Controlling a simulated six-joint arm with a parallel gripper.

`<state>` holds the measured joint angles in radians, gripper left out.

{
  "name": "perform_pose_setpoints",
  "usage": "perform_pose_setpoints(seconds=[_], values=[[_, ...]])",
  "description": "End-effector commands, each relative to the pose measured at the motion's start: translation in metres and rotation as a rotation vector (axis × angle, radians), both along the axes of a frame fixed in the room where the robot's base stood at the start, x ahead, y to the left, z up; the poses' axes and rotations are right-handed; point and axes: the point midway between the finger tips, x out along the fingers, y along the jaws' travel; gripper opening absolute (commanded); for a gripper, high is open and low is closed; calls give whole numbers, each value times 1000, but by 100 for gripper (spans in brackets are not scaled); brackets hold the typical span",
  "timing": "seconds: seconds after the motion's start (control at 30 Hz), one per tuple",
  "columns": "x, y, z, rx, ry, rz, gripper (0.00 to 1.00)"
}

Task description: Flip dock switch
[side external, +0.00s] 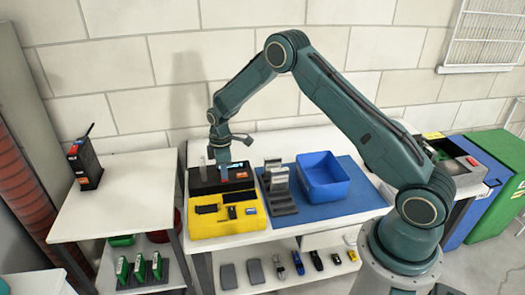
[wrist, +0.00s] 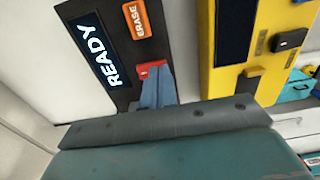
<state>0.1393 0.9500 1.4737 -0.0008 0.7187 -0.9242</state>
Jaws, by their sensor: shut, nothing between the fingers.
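The black dock (side external: 203,188) sits at the back left of the table. In the wrist view the dock (wrist: 103,62) shows a lit READY display (wrist: 97,48) and an orange ERASE button (wrist: 137,20). A small red switch (wrist: 149,68) lies below them, partly hidden by my fingers. My gripper (side external: 222,170) points down over the dock in the side view. In the wrist view my gripper (wrist: 158,73) is shut and empty, its fingertips at the red switch. I cannot tell whether they touch it or which way the switch is set.
A yellow case (side external: 228,222) stands right in front of the dock. A grey stand (side external: 276,185) and blue bin (side external: 324,178) sit on a blue mat to the right. A black device with an antenna (side external: 85,163) stands on the left table.

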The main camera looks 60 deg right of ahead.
Motion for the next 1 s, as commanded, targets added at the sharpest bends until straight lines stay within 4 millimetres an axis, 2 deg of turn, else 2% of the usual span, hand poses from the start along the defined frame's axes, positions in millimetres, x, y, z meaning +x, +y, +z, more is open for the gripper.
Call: perform_pose_setpoints(seconds=[0.37, 0.5, 1.0], values=[[0, 0, -2, 0, 0, 0, 0], [-3, 3, -13, 1, 4, 1, 0], [0, 1, -14, 4, 4, 5, 0]])
